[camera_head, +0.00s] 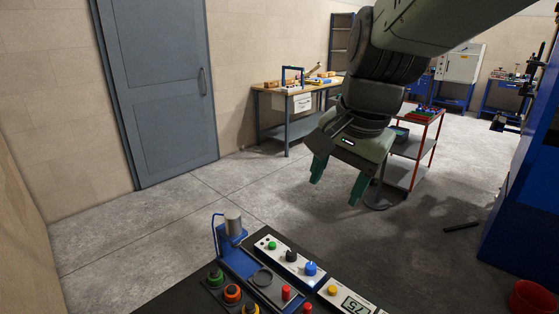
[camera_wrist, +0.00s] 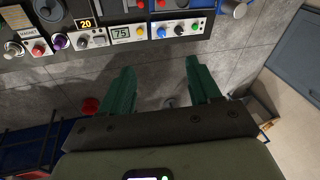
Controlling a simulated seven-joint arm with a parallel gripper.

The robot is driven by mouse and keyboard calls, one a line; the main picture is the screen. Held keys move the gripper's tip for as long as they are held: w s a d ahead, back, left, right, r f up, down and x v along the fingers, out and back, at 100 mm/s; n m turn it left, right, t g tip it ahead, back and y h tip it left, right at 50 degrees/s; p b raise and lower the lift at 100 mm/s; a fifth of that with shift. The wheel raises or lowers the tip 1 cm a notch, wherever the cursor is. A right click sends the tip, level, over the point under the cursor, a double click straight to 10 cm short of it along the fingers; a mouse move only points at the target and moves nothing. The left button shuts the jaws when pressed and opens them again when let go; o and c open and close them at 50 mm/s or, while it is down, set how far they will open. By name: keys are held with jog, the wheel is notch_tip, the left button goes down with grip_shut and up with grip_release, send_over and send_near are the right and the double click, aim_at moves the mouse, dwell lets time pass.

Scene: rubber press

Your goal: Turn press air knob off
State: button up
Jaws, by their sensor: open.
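A white control panel (camera_head: 272,250) on the dark console in front of me carries a green button (camera_head: 272,245), a black knob (camera_head: 291,256) and a blue knob (camera_head: 310,268). No label is readable, so I cannot tell which is the press air knob. In the wrist view the blue knob (camera_wrist: 161,32), black knob (camera_wrist: 179,29) and green button (camera_wrist: 194,26) sit along the top. My gripper (camera_head: 338,183) is open and empty, its green fingers pointing down beyond the console, apart from every knob. In the wrist view the gripper (camera_wrist: 160,70) has nothing between its fingers.
A display reading 75 (camera_head: 355,305) is right of the panel. Red, orange and green buttons (camera_head: 232,293) and a blue stand with a metal cylinder (camera_head: 233,222) are left. A red bucket (camera_head: 532,298) is on the floor at right.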

jog(key=w+f+m+g, duration=0.2)
jog(key=w+f+m, duration=0.5)
jog(key=w+f, duration=0.45)
jog(key=m+g+h, duration=0.1)
jog(key=m+g, duration=0.1)
jog(key=m, duration=0.4)
send_near(311, 265)
jog(key=f, duration=0.9)
jog(key=shift+s+a, duration=0.1)
jog(key=shift+s, duration=0.3)
jog(key=c, duration=1)
jog(key=shift+c, duration=0.2)
